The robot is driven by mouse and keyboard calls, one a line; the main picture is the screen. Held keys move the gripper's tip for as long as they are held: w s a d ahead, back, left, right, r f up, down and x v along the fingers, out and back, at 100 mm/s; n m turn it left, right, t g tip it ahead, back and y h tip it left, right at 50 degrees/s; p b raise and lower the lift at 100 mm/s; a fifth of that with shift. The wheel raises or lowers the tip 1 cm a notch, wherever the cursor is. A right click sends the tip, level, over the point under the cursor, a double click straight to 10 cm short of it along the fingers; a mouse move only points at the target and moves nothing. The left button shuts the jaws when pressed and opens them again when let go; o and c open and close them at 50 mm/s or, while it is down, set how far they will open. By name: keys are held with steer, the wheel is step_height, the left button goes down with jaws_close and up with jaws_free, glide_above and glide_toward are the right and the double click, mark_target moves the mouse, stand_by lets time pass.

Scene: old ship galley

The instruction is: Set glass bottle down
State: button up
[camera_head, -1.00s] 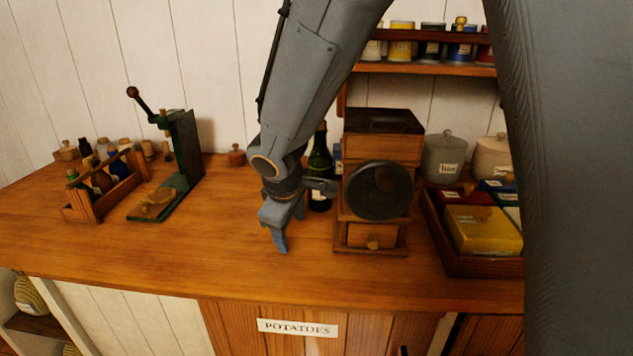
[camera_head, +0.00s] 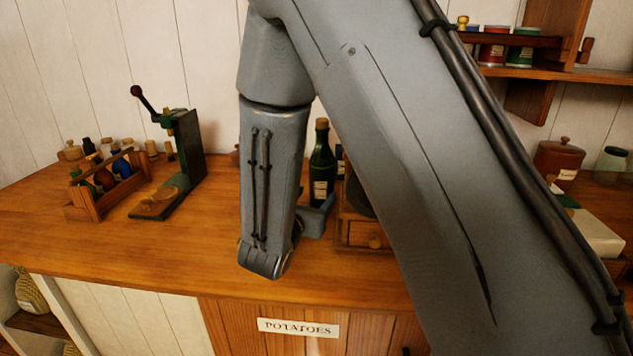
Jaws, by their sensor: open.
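The dark green glass bottle (camera_head: 321,166) with a pale label stands upright on the wooden counter (camera_head: 190,240), left of the wooden grinder (camera_head: 362,234). My gripper (camera_head: 322,212) shows only in part, low in front of the bottle's base. My arm hides most of it, and I cannot tell whether it touches the bottle. Its jaws are open.
A green lever press (camera_head: 187,150) and a wooden carrier of small bottles (camera_head: 88,205) stand on the left of the counter. The front left of the counter is clear. My arm covers most of the grinder. A red-brown canister (camera_head: 557,163) stands at the right.

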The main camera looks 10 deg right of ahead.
mark_target(318, 181)
steer(key=shift+s+a+r+n+t, duration=0.25)
steer(key=shift+n+t, duration=0.25)
steer(key=shift+t, duration=0.3)
steer(key=shift+w+d+r, duration=0.1)
steer(key=shift+r, duration=0.1)
steer(key=x, duration=0.2)
steer(key=p+x, duration=0.1)
steer(key=x, duration=0.2)
steer(key=p+x, duration=0.1)
steer(key=x, duration=0.1)
steer(key=shift+w+d+r, duration=0.1)
steer(key=shift+w+r, duration=0.15)
steer(key=c, duration=1.1)
steer(key=shift+c, duration=1.2)
steer(key=shift+r, duration=0.1)
